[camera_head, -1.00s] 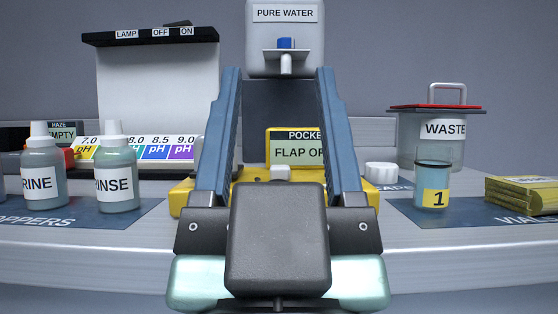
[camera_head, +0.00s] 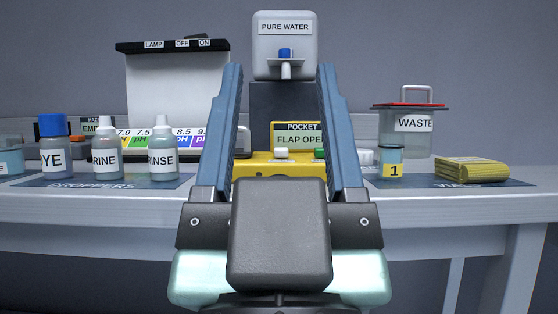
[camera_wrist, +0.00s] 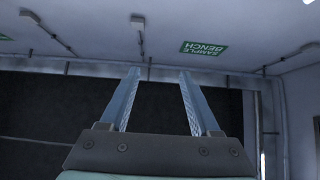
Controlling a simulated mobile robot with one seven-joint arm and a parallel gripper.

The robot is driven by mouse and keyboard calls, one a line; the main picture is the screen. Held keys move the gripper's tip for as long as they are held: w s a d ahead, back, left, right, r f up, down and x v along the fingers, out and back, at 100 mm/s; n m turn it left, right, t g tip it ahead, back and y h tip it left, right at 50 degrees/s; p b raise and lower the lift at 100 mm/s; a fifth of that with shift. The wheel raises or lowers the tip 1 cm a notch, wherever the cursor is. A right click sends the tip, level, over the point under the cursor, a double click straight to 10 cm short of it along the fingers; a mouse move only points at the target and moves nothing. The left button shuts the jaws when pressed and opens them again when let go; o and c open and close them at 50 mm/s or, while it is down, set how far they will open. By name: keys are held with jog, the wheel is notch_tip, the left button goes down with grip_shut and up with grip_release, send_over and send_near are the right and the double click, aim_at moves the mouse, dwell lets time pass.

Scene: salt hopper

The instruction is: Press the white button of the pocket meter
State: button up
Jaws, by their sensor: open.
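The yellow pocket meter (camera_head: 262,169) stands on the bench straight ahead in the head view, between my gripper's fingers in the picture. Its screen (camera_head: 297,140) reads "FLAP OPE", with the end cut off by a finger. The white button (camera_head: 281,153) is on its top in front of the screen, with a green button (camera_head: 319,153) to its right, partly hidden. My gripper (camera_head: 279,75) is open and empty, with its two blue fingers spread in front of the meter. The fingers also show in the wrist view (camera_wrist: 160,72), pointing at a wall and ceiling.
Dropper bottles (camera_head: 107,150) stand left on a blue mat. The pure water dispenser (camera_head: 300,48) is behind the meter. Vial 1 (camera_head: 391,160), a yellow packet (camera_head: 472,170) and the waste container (camera_head: 415,135) are at right. The bench's front edge (camera_head: 465,211) is clear.

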grip_shut()
dwell(0.3)
dwell(1.5)
